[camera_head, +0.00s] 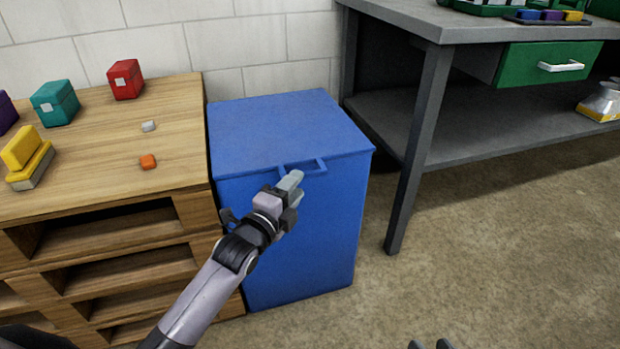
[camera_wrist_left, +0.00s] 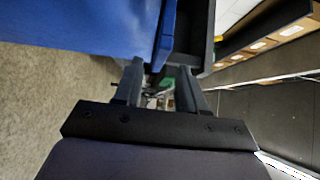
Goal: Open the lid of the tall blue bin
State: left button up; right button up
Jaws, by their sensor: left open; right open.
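The tall blue bin (camera_head: 310,235) stands upright between the wooden pallets and the metal bench. Its flat blue lid (camera_head: 280,125) is shut, with a bar handle (camera_head: 318,168) on its front edge. My left gripper (camera_head: 292,183) is open at the front of the bin, by the left part of the handle. In the left wrist view, its two fingers (camera_wrist_left: 160,80) are apart, and the blue bin (camera_wrist_left: 70,25) fills the upper left. I cannot tell whether the fingers touch the handle. My right gripper (camera_head: 430,345) shows only its dark, separated tips at the bottom edge.
Stacked pallets (camera_head: 110,190) stand close on the bin's left, with a red box (camera_head: 125,79), a teal box (camera_head: 55,103) and a yellow block (camera_head: 20,147) on top. A grey bench (camera_head: 408,150) with a green drawer (camera_head: 520,72) stands right. Floor at lower right is clear.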

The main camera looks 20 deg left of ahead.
pick_arm(q)
jog(key=shift+w+d+b, duration=0.25)
jog(key=shift+w+b, duration=0.2)
jog(key=shift+w, duration=0.85)
jog(key=shift+w+d+b, duration=0.25)
jog(key=shift+w+b, duration=0.2)
jog(key=shift+w, duration=0.85)
grip_shut()
